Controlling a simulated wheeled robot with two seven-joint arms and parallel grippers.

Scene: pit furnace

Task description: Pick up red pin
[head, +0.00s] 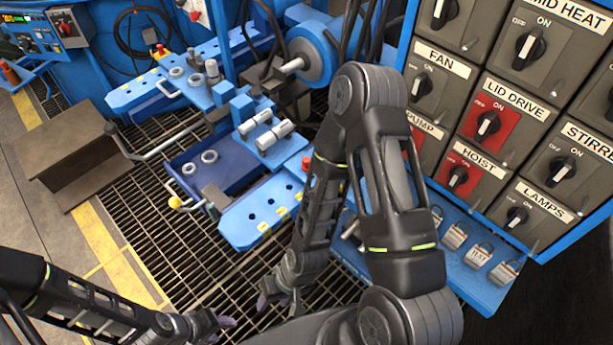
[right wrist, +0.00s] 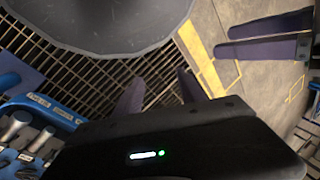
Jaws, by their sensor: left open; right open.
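A small red-topped pin (head: 306,162) stands at the right end of the near blue plate (head: 250,212), close beside my right forearm. Another small red piece (head: 160,48) stands on the far blue plate (head: 140,95). I cannot tell which is the red pin. My right gripper (head: 278,296) hangs open and empty over the floor grating, below the near plate. Its fingers also show in the right wrist view (right wrist: 160,92). My left gripper (head: 215,322) is open and empty at the bottom, apart from both plates; its fingers show in the right wrist view (right wrist: 268,36).
Silver cylinders (head: 270,132) sit on a blue block behind the near plate. A blue tray (head: 215,175) holds rings. A switch panel (head: 490,120) and a ledge with padlocks (head: 478,255) stand right. A brown step (head: 75,155) is left. The grating (head: 180,250) is clear.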

